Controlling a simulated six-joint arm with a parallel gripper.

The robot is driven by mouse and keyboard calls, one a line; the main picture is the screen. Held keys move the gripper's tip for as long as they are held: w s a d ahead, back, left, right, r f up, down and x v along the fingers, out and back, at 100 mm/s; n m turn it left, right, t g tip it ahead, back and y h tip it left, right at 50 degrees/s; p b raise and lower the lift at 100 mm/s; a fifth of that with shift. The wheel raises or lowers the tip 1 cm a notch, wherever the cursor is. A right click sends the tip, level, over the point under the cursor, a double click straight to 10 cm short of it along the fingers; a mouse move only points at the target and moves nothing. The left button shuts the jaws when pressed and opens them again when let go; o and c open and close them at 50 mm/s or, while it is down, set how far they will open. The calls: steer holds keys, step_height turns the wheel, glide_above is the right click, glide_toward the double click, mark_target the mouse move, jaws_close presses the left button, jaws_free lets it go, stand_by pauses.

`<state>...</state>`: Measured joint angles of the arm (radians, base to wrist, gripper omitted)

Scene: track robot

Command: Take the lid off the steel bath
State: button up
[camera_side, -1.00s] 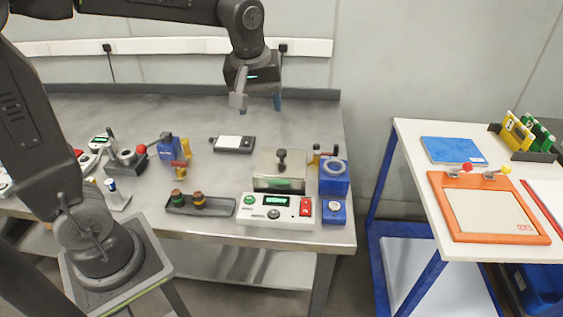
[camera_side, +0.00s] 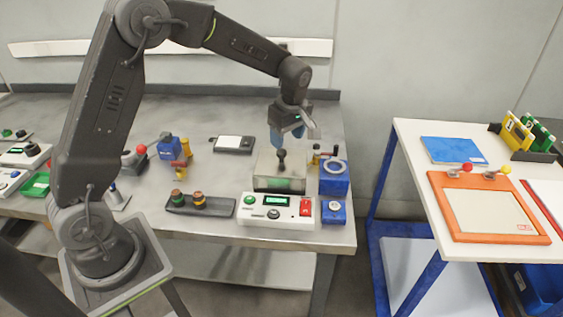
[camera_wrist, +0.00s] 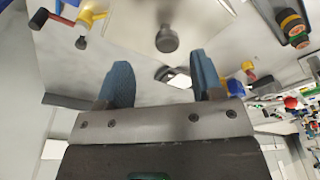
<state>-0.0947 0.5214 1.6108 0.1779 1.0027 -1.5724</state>
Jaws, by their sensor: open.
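The steel bath (camera_side: 278,186) stands on the bench behind the white control box. Its flat metal lid (camera_side: 265,167) is on it, with a dark upright knob (camera_side: 282,160) in the middle. The knob also shows in the wrist view (camera_wrist: 167,39), ahead of the fingers and roughly between their lines. My gripper (camera_side: 286,140) is above the lid, close over the knob in the side view. In the wrist view its blue fingers (camera_wrist: 160,62) are apart with nothing between them. I cannot tell the exact gap to the knob.
The control box (camera_side: 275,210) with buttons and a display is in front of the bath. Blue blocks (camera_side: 334,180) stand close on its right. Bare bench lies left of the bath.

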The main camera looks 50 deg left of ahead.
mark_target(282, 152)
steer(key=shift+s+a+f, duration=0.15)
steer(key=shift+a+f, duration=0.1)
steer(key=shift+f, duration=0.75)
steer(key=shift+s+a+f, duration=0.15)
steer(key=shift+a+f, duration=0.05)
steer(key=shift+f, duration=0.85)
steer(key=shift+s+a+f, duration=0.15)
steer(key=shift+a+f, duration=0.1)
steer(key=shift+f, duration=0.75)
steer(key=c, duration=1)
